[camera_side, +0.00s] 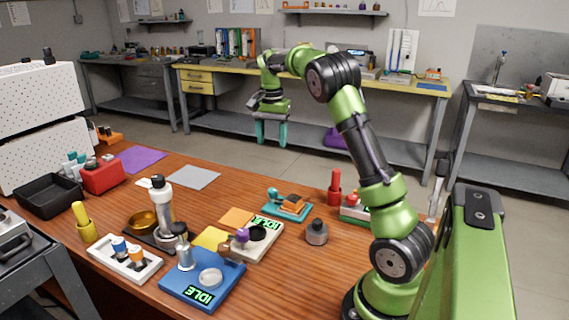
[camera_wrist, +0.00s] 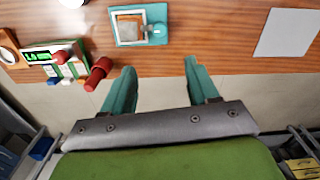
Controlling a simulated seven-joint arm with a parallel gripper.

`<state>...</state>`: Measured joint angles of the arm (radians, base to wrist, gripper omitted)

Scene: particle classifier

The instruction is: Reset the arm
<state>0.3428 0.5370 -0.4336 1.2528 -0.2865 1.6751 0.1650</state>
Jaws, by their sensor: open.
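My gripper (camera_side: 271,132) has teal fingers and hangs pointing down, high behind the far edge of the wooden table. In the wrist view my gripper (camera_wrist: 160,80) shows its two fingers spread apart with nothing between them. My green arm rises from the right side of the table and bends over to the left at the top. The gripper touches nothing in either view.
Open floor lies beyond the table.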

